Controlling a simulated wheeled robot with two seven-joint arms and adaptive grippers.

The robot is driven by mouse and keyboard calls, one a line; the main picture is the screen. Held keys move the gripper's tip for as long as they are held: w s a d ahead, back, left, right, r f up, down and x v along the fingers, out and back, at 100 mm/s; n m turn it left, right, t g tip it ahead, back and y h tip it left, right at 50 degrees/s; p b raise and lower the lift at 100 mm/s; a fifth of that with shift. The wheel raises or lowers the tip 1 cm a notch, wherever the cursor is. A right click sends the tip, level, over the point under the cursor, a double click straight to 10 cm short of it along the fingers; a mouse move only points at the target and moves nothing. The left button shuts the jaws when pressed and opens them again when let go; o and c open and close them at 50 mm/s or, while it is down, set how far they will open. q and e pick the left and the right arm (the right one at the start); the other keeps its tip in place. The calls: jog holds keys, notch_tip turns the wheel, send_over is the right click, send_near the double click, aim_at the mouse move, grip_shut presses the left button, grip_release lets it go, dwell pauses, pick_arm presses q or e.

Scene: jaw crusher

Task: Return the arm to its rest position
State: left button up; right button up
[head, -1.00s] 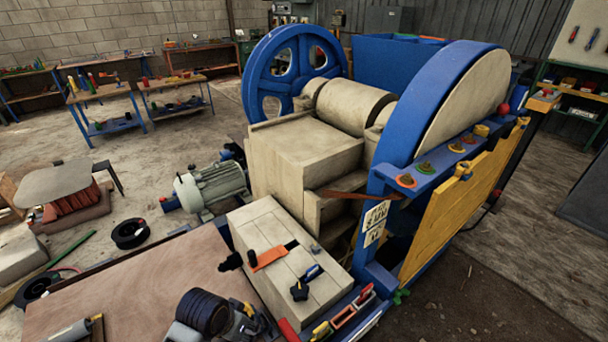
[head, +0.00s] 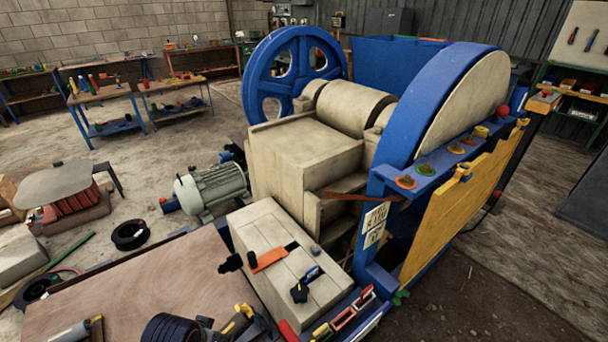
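The jaw crusher stands in the middle, with a beige body (head: 305,155), a blue spoked flywheel (head: 262,85) at its left and a blue guarded wheel (head: 440,95) at its right. At the bottom edge, a dark ribbed part (head: 177,328) is cut off by the frame. It seems to be part of my arm, but I cannot tell which arm. No gripper fingers show in this view, so neither gripper's opening can be seen.
A brown bench top (head: 130,295) is in front at the lower left, mostly bare. A yellow-handled tool (head: 238,322) lies at its front right. A beige block (head: 270,250) carries an orange piece and small knobs. A grey motor (head: 210,188) stands behind.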

pick_arm(q)
notch_tip(320, 180, down, 31)
jog(key=s+a+g+p, duration=0.1)
jog(key=s+a, duration=0.1)
jog(key=a, duration=0.1)
jog(key=s+a+f, duration=0.3)
jog(key=s+f, duration=0.6)
jog(key=s, duration=0.1)
jog(key=s+a+f+g+y+p, duration=0.1)
jog(key=s+a+f, duration=0.3)
jog(key=s+f, duration=0.4)
jog(key=shift+s+a+f+m+p, duration=0.2)
jog(key=shift+s+f+m+p, duration=0.15)
jog(key=shift+s, duration=1)
pick_arm(e)
jog(key=s+d, duration=0.3)
jog(key=s, duration=0.4)
jog(key=shift+f+g, duration=0.15)
jog(key=shift+g, duration=0.25)
pick_arm(q)
jog(key=shift+s, duration=0.15)
pick_arm(e)
jog(key=shift+w, duration=0.15)
